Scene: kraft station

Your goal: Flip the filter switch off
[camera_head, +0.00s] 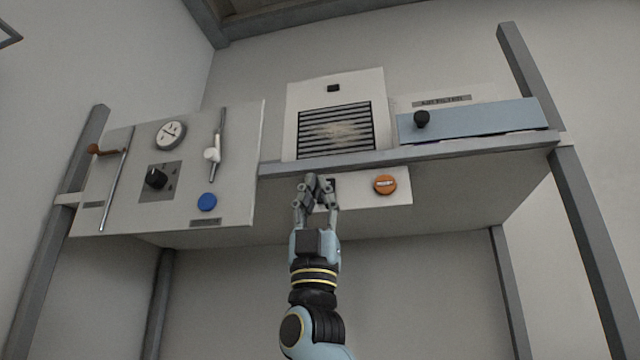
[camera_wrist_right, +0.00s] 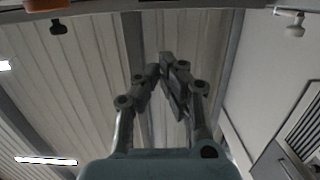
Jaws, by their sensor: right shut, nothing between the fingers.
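A small white panel (camera_head: 400,199) hangs under the shelf edge. It carries an orange round knob (camera_head: 385,185) and a dark switch-like part (camera_head: 332,183), which my gripper partly covers, so its position cannot be told. My right gripper (camera_head: 312,182) is raised in front of the left part of this panel, with its fingers shut and empty. In the right wrist view its fingertips (camera_wrist_right: 167,68) are together, with nothing between them. Whether they touch the switch cannot be told. My left gripper is not in view.
Above the shelf edge (camera_head: 430,155) stand a white louvred unit (camera_head: 376,85) and a blue-fronted box (camera_head: 480,119) with a black knob (camera_head: 421,119). A left panel (camera_head: 240,190) carries a gauge (camera_head: 170,135), a black dial (camera_head: 156,179), a blue button (camera_head: 207,202) and a white handle (camera_head: 212,155).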

